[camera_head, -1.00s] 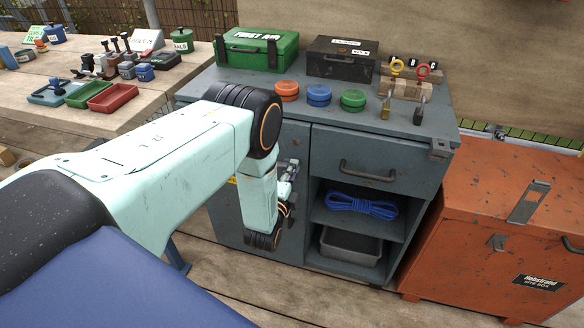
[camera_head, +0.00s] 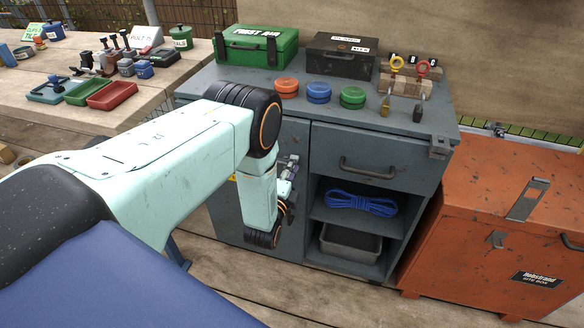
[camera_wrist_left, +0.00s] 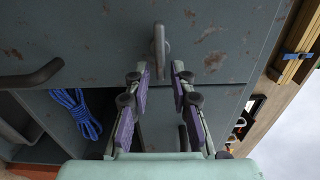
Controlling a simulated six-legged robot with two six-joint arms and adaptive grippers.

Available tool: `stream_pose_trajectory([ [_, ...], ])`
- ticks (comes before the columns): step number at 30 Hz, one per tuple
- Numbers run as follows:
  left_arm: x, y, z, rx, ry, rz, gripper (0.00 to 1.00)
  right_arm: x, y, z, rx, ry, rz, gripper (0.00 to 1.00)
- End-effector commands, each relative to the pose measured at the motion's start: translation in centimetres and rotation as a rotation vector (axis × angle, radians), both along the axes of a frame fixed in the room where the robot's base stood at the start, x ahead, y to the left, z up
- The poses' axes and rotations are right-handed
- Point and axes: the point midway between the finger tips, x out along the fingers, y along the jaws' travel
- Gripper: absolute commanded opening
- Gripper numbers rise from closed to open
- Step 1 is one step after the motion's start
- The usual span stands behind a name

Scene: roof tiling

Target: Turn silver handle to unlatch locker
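The grey locker (camera_head: 280,180) stands in the middle of the head view, its door on the left side partly hidden by my left arm. The silver handle (camera_wrist_left: 159,50) shows in the left wrist view, upright on the locker door (camera_wrist_left: 100,35). My left gripper (camera_wrist_left: 160,72) is open, with the handle's lower end between or just beyond its fingertips; contact cannot be told. In the head view my left gripper (camera_head: 290,170) is in front of the door, largely behind my own wrist, and the handle is hidden there. My right gripper is not in view.
The locker also has a drawer with a dark handle (camera_head: 367,168) and open shelves with blue rope (camera_head: 360,203) and a grey bin (camera_head: 350,243). An orange site box (camera_head: 490,225) stands close on the right. A wooden table (camera_head: 30,105) stands at left.

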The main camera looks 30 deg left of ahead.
Motion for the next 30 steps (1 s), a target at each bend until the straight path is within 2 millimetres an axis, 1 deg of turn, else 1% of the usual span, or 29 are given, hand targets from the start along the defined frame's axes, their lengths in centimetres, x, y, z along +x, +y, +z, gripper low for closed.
stream_pose_trajectory([
  [2, 0.0, 0.0, 0.0, 0.0, 0.0, 0.0, 0.32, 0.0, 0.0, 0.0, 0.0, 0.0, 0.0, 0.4],
  [10, 0.0, 0.0, 0.0, -0.001, -0.001, -0.001, 0.32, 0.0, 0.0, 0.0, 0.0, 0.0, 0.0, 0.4],
  [14, -0.8, -0.2, 0.0, -0.001, 0.001, -0.001, 0.32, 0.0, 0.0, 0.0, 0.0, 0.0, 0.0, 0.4],
  [17, -2.3, -0.6, 0.0, -0.002, 0.003, -0.001, 0.32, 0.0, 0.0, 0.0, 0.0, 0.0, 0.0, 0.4],
  [24, -7.2, -1.8, -0.1, -0.001, 0.005, -0.003, 0.32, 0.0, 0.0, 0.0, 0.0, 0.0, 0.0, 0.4],
  [30, -10.3, -2.5, 0.0, -0.001, 0.002, -0.001, 0.32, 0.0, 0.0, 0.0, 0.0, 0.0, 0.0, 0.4],
])
